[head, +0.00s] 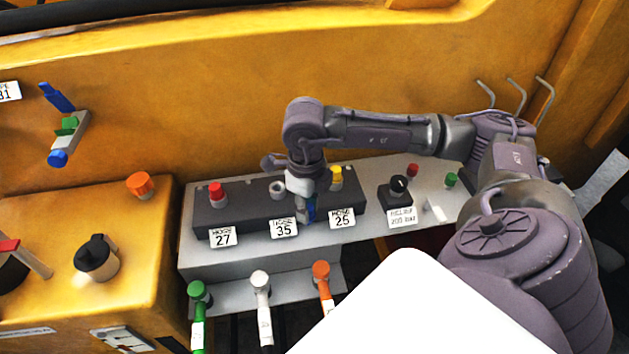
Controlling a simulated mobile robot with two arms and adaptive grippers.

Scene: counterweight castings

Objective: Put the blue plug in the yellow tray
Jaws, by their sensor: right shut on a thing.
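My right gripper (304,207) reaches in from the right and points down over the dark socket block, between the labels HOSE 35 and HOSE 25. I cannot tell whether the plug touches the block. An open grey socket (277,188) sits just left of the gripper. No yellow tray can be made out in this view. My left gripper is not in view.
The dark block (250,212) also carries a red cap (216,190) and a yellow cap (336,177). A black knob (398,188) stands to the right. Green, white and orange hose ends (260,283) hang in front. A yellow-orange wall (230,90) rises behind.

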